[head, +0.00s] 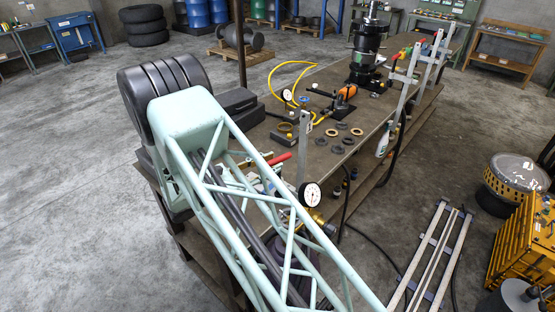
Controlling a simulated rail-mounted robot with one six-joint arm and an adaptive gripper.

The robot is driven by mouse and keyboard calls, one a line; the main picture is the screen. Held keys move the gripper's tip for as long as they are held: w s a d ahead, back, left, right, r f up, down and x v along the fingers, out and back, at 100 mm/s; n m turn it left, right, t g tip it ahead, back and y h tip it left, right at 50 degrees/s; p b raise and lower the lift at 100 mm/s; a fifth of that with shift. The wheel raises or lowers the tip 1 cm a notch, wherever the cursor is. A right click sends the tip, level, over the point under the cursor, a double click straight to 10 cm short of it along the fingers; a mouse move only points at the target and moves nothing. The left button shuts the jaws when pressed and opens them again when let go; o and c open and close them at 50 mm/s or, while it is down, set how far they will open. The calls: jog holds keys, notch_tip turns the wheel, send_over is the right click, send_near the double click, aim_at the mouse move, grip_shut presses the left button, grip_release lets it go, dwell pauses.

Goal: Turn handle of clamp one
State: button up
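A red clamp handle (280,158) shows at the near part of the workbench, beside a grey upright post (304,145). My pale green lattice arm link crosses in front and hides part of the clamp below the handle. More grey uprights (408,88) stand along the right edge of the bench, with a red handle (401,54) near them. I cannot tell from this view which clamp is clamp one. My gripper is not visible.
The workbench (320,155) holds rings, a hand tool with an orange part (348,91), a yellow hose (285,68) and a tall black transmission part (367,50). A dial gauge (312,194) is close by. A metal frame (432,255) lies on the floor at right.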

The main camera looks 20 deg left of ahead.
aim_at(278, 160)
jog(key=shift+p+x, duration=0.3)
jog(key=shift+x, duration=1.25)
jog(key=shift+c, duration=0.4)
jog(key=c, duration=0.8)
